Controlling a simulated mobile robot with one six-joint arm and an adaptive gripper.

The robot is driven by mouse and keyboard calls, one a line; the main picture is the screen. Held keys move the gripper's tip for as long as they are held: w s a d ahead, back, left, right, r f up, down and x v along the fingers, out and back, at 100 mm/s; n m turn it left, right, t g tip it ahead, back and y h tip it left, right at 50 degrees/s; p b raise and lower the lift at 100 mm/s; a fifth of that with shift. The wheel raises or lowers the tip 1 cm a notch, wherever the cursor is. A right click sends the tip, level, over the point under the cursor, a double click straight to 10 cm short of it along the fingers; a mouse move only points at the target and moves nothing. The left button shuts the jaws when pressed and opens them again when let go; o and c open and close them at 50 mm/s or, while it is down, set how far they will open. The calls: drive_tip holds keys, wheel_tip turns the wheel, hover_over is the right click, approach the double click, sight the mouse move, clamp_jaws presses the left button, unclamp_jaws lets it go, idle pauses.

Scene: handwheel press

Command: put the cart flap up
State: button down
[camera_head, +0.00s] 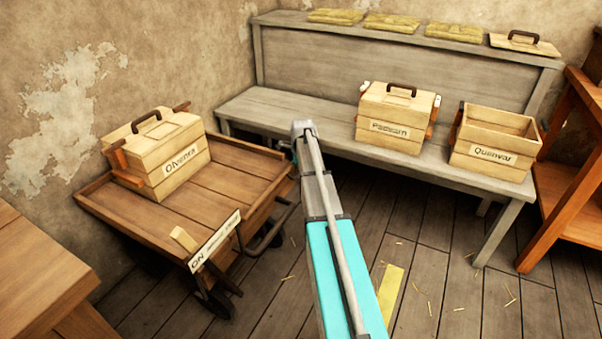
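The wooden cart (240,172) stands at the left with its flat bed facing up. A brown board (266,208), which looks like the flap, slopes outward and down along the cart's right end. Its exact angle is hard to tell. A dark curved handle bar (268,236) is just below it. A crate labelled Olvenra (178,165), with a lid and dark handle, sits on the bed. My gripper (288,148) is at the end of my turquoise arm, above and right of the cart, apart from the flap in the picture. Its fingers are mostly hidden behind the wrist.
A small wooden block (184,239) and a label plate (214,243) are at the cart's front edge. A grey bench (300,118) behind holds a lidded crate (395,118) and an open crate (495,140). A workbench (35,265) is front left. Floor right of my arm is mostly clear.

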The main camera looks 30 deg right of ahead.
drive_tip(key=shift+w+a+r+p, duration=0.15)
drive_tip(key=shift+w+r+p, duration=0.1)
drive_tip(key=shift+r+p, duration=0.15)
drive_tip(key=shift+w+a+r+p, duration=0.15)
drive_tip(key=shift+w+r+p, duration=0.1)
drive_tip(key=shift+r, duration=0.2)
drive_tip(key=shift+w+a+r+p, duration=0.5)
drive_tip(key=shift+w+r+p, duration=0.2)
drive_tip(key=shift+w, duration=0.1)
drive_tip(key=r+p, duration=0.8)
drive_tip(key=shift+w+a, duration=0.15)
drive_tip(key=shift+w, duration=0.15)
idle(0.4)
